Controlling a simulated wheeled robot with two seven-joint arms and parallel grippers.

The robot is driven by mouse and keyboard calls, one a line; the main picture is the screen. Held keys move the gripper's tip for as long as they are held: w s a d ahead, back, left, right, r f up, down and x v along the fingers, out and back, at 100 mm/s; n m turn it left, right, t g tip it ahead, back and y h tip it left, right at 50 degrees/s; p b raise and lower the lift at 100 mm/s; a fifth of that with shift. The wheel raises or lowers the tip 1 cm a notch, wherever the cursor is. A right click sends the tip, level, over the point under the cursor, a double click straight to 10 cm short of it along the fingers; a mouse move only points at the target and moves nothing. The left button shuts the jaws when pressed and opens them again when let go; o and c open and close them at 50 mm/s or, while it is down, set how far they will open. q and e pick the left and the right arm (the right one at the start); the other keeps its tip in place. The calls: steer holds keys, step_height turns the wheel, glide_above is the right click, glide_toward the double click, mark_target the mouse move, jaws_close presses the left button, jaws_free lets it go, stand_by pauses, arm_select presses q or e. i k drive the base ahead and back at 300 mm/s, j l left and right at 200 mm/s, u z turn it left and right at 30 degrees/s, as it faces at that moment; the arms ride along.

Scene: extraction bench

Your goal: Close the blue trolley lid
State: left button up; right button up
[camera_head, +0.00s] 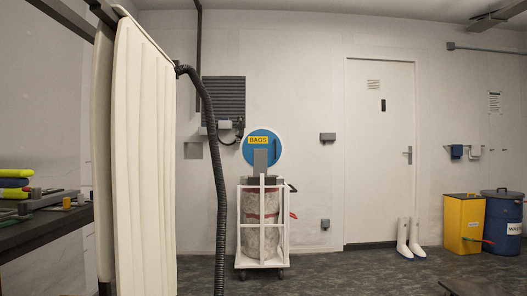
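The blue round lid (247,156) with a yellow "BAGS" label stands upright, raised above the back of the white-framed trolley (262,265). A grey upright piece (261,160) stands in front of the lid's lower middle. The trolley stands on castors near the back wall and holds a pale, stained cylindrical drum or bag (251,240) with reddish bands. Small red and dark parts stick out at its right side. Neither of my grippers shows in this view.
A tall cream padded panel (145,150) and a black hose (219,200) stand at the left, by a dark bench (40,232). A yellow bin (460,222), blue drum (502,237) and white boots (409,240) are at the right. Floor right of the trolley is mostly clear.

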mark_target(262, 149)
steer(key=i+l+z, duration=0.55)
steer(key=i, duration=0.3)
steer(key=i+l, duration=0.2)
steer(key=i, duration=0.35)
steer(key=i+l+z, duration=0.1)
steer(key=i, duration=0.4)
steer(key=i+u, duration=0.45)
steer(key=i, duration=0.35)
steer(key=i+l+u, duration=0.15)
steer(key=i+u, duration=0.3)
steer(key=i, duration=0.3)
steer(key=i+j+u, duration=0.1)
steer(key=i+u, duration=0.25)
steer(key=i, duration=0.15)
steer(key=i+u, duration=0.4)
steer(key=i+l+u, duration=0.15)
steer(key=i+u, duration=0.2)
steer(key=i, duration=0.2)
steer(key=i+j+z, duration=0.15)
steer(key=i, duration=0.35)
steer(key=i+j+z, duration=0.15)
steer(key=i+j, duration=0.3)
steer(key=i, duration=0.1)
